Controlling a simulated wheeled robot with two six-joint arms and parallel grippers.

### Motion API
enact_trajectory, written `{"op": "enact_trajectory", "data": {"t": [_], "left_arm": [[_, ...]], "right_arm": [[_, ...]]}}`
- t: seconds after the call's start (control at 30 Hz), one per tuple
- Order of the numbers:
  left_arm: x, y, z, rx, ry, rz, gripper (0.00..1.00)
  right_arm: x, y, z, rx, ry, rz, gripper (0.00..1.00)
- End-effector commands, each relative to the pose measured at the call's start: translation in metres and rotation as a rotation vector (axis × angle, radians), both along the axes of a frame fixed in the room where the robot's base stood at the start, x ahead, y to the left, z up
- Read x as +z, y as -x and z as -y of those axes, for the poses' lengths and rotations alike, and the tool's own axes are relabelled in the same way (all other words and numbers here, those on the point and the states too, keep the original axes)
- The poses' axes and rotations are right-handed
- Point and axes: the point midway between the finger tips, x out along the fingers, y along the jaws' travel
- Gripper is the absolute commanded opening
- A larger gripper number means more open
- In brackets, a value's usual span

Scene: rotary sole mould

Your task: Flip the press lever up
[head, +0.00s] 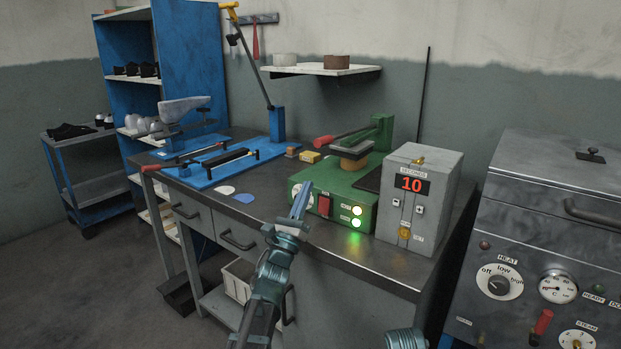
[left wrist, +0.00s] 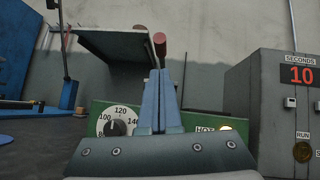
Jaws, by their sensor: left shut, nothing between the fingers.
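The green press (head: 335,200) stands on the bench with a lit green light and a dial. Its press lever (head: 325,141) has a red grip and lies low, close to level, running back to the green post (head: 383,128). My left gripper (head: 301,195) is shut and empty, in front of the press and below the lever's grip in the head view. In the left wrist view the fingers (left wrist: 160,98) are together, and the red grip (left wrist: 160,45) shows end-on just beyond their tips. My right gripper is not in view.
A grey timer box (head: 418,200) reading 10 stands right of the press. A blue fixture (head: 215,165) with a tall yellow-topped lever (head: 250,55) stands to the left. A wall shelf (head: 320,70) hangs behind. A grey machine (head: 550,240) is at the right.

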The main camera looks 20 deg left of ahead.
Motion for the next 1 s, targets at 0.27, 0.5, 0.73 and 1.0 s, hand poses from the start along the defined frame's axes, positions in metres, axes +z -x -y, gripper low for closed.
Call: {"op": "enact_trajectory", "data": {"t": [0.27, 0.5, 0.73, 1.0], "left_arm": [[0.029, -0.03, 0.004, -0.001, 0.001, 0.0, 0.0], [0.056, -0.061, 0.01, -0.001, 0.0, 0.0, 0.0], [0.062, -0.071, 0.012, 0.0, 0.0, 0.0, 0.0], [0.062, -0.07, 0.012, 0.001, 0.0, -0.001, 0.0]], "right_arm": [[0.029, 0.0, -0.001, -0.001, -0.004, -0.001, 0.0], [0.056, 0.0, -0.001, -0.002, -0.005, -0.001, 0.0], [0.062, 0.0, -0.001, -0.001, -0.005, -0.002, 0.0], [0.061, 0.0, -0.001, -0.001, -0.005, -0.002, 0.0]]}}
